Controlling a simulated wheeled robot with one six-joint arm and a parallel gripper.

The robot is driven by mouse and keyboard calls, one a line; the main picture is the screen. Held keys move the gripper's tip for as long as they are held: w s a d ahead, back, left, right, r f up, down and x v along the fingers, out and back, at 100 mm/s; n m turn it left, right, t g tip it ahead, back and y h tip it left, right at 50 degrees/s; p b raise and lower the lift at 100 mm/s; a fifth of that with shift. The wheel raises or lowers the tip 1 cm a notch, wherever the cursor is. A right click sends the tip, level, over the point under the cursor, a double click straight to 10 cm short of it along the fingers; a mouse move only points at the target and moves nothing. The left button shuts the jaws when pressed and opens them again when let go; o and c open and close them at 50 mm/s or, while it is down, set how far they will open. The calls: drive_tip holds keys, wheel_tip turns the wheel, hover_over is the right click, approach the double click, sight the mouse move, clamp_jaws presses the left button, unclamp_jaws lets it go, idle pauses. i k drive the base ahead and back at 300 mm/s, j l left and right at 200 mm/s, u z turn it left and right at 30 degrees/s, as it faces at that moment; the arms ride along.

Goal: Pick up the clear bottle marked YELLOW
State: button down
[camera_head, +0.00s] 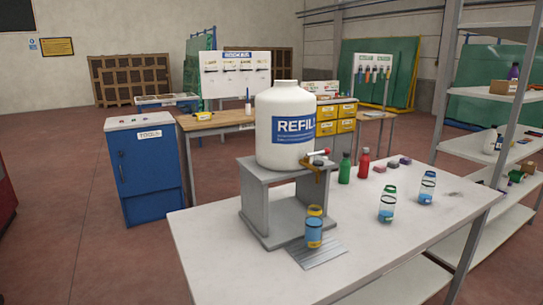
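A clear bottle with a yellow-orange top band and a yellow patch near its base (314,229) stands upright at the front of the white table (345,270). It holds blue liquid and stands on a ridged grey plate (322,255), below the tap of the REFILL container. Any lettering on it is too small to read. A second clear bottle with a green top (387,203) and a third with a blue top (427,188) stand further right, both with blue liquid low inside. My gripper is not in view.
A large white REFILL container (284,125) sits on a grey stand (268,228) just behind the yellow-topped bottle. Green (345,168) and red (364,165) bottles stand behind. A metal shelf (462,215) crosses the right side. The table's front right is clear.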

sight(313, 234)
drive_tip(key=i, duration=0.1)
drive_tip(key=i+l+u, duration=0.45)
drive_tip(key=l, duration=0.25)
drive_tip(key=l+u, duration=0.25)
drive_tip(key=i+l+u, duration=0.25)
drive_tip(key=l, duration=0.3)
drive_tip(key=k, duration=0.1)
